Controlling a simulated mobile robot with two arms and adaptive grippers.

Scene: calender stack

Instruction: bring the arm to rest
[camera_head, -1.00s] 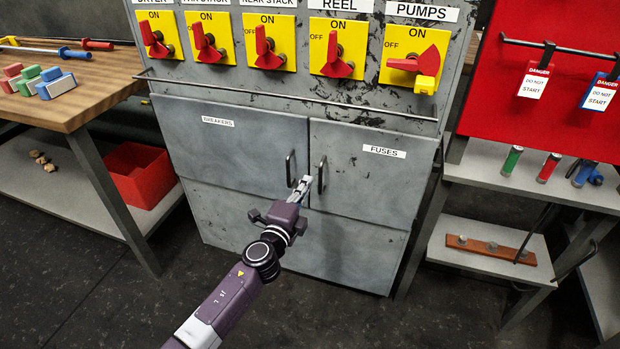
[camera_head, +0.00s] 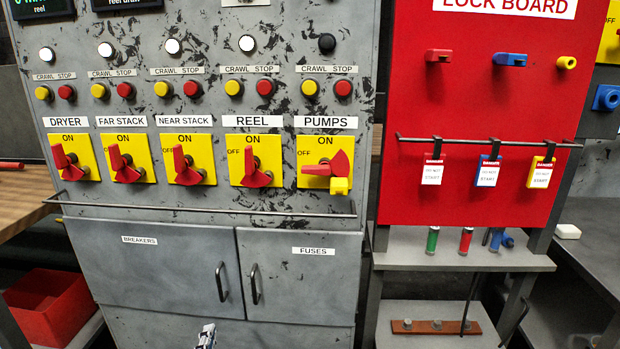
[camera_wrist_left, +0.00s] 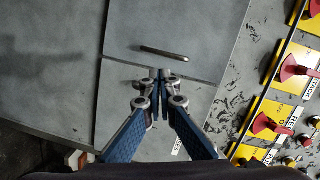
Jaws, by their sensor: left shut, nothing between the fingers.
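My left gripper (camera_head: 207,337) shows only as a small tip at the bottom edge of the head view, in front of the lower cabinet and below the door handles. In the left wrist view my left gripper (camera_wrist_left: 160,76) has its two fingertips together, with nothing between them. It points at the grey cabinet front, and one dark door handle (camera_wrist_left: 164,53) lies just beyond the tips, apart from them. The rest of my left arm is out of the head view. My right gripper is in neither view.
The cabinet's breakers door (camera_head: 150,265) and fuses door (camera_head: 310,275) are closed; handles stick out. A rail (camera_head: 210,212) runs below the red switches. A red bin (camera_head: 50,308) stands lower left. The red lock board (camera_head: 480,100) and shelves are at right.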

